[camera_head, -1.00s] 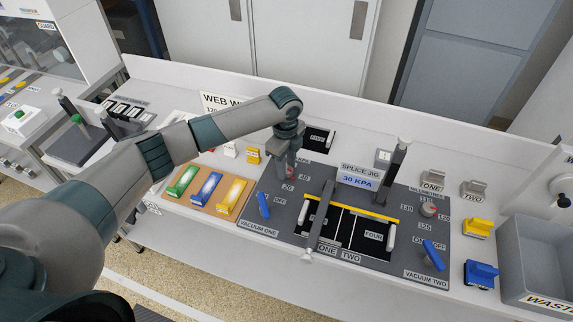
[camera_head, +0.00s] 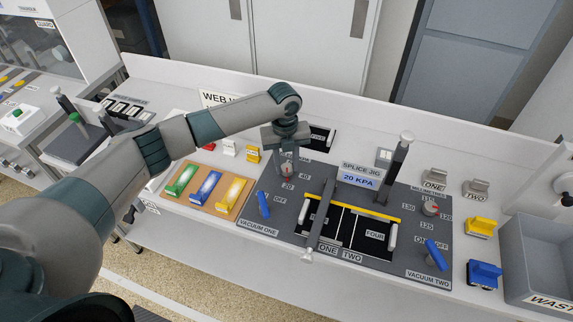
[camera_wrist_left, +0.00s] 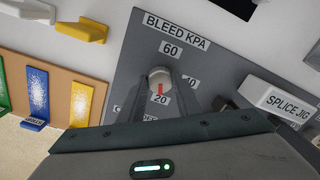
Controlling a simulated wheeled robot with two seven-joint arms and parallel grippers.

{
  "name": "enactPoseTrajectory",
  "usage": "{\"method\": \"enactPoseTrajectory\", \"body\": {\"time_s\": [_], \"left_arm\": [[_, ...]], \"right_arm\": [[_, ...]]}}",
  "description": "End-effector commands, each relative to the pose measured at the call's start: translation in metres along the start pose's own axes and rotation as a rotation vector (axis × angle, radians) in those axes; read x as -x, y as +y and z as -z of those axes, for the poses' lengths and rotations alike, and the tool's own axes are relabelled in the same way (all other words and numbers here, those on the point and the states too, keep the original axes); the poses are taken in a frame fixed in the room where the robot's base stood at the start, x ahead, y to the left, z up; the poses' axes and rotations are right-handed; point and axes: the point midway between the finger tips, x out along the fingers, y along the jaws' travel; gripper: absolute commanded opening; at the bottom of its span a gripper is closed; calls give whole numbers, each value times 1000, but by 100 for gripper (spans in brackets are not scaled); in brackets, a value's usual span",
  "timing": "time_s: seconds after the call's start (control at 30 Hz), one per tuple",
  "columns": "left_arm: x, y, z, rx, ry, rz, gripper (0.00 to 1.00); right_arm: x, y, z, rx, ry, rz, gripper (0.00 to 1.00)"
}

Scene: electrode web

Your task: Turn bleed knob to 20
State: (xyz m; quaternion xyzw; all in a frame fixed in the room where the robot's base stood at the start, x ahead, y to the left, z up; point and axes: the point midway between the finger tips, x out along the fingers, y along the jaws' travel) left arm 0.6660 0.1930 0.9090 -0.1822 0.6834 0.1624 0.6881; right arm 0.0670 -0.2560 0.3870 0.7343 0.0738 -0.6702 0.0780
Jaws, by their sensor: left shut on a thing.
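The bleed knob (camera_wrist_left: 159,78) is a round grey knob with a red pointer mark, on the grey panel under the "BLEED KPA" label (camera_wrist_left: 176,29). In the left wrist view its red mark points at the 20 label (camera_wrist_left: 160,99); 40 and 60 stand around it. My left gripper (camera_head: 286,168) is shut on the knob from above, with a finger on either side of it. The splice jig display (camera_head: 359,181) reads 20 KPA. My right gripper is not seen.
The splice jig (camera_head: 340,225) with its black plates and yellow bar lies to the right of the knob. Blue vacuum levers (camera_head: 263,205) stand on the panel. A tan board (camera_head: 208,205) with coloured strips lies to the left. A grey bin (camera_head: 545,262) stands at far right.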

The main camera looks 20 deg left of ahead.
Motion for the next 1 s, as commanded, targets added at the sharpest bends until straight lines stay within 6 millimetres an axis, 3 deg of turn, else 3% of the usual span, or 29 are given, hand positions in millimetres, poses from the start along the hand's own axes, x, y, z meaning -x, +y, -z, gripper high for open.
{"method": "enactPoseTrajectory", "body": {"time_s": [0.53, 0.57, 0.63, 1.0], "left_arm": [[1, -1, 0, -38, 0, 2, 8], [1, -1, 0, -38, 0, 2, 36], [1, -1, 0, -37, 0, 2, 50], [2, 0, 0, -36, 1, 1, 50]], "right_arm": [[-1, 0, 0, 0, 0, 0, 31], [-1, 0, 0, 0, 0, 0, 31], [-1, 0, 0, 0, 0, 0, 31], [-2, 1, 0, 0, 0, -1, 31]]}}
